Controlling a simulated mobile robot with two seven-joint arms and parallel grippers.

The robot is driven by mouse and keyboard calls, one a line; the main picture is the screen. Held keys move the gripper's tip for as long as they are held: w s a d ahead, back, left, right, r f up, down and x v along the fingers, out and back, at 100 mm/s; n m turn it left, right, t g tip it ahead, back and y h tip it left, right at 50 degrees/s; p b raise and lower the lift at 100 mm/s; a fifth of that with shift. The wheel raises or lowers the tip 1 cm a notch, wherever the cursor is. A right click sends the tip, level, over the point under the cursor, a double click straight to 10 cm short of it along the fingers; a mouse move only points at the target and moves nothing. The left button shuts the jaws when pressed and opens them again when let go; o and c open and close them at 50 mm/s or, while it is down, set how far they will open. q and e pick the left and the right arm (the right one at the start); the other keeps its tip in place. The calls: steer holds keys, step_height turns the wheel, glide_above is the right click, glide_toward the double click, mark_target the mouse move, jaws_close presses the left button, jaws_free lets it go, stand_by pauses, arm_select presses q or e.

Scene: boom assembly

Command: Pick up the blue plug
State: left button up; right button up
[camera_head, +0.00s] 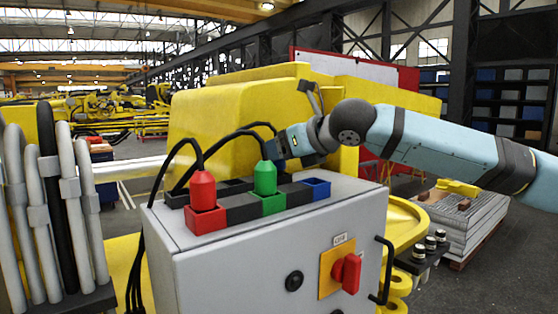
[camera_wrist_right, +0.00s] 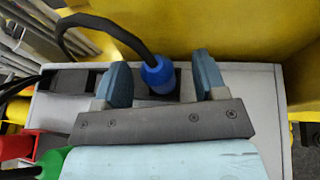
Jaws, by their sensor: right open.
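The blue plug (camera_wrist_right: 158,76) shows in the right wrist view, with a black cable arching away from its top to the left. It stands at a dark holder on the grey box (camera_wrist_right: 247,80). My right gripper (camera_wrist_right: 161,66) is open, with one finger on each side of the plug and gaps between. In the head view my right gripper (camera_head: 281,148) is behind the green plug (camera_head: 265,177), and the blue plug is hidden there. The blue socket (camera_head: 310,190) on the box top is empty. My left gripper is not in view.
The red plug (camera_head: 202,187) stands in the red socket (camera_head: 207,218), left of the green plug in the green socket (camera_head: 270,204). Black cables arch over the box. The box front has a red switch (camera_head: 347,272) and a black handle (camera_head: 384,270). Yellow machinery (camera_head: 240,115) rises behind.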

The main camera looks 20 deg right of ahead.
steer(key=x, duration=0.3)
steer(key=shift+a, duration=0.15)
steer(key=shift+w+a+f, duration=0.1)
steer(key=shift+w, duration=0.05)
steer(key=c, duration=1)
arm_select(q)
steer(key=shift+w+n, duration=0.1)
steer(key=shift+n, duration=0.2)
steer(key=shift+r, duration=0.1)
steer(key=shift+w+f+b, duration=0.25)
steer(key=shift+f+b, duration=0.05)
steer(key=shift+b, duration=0.25)
arm_select(e)
steer(key=shift+r, duration=10.05)
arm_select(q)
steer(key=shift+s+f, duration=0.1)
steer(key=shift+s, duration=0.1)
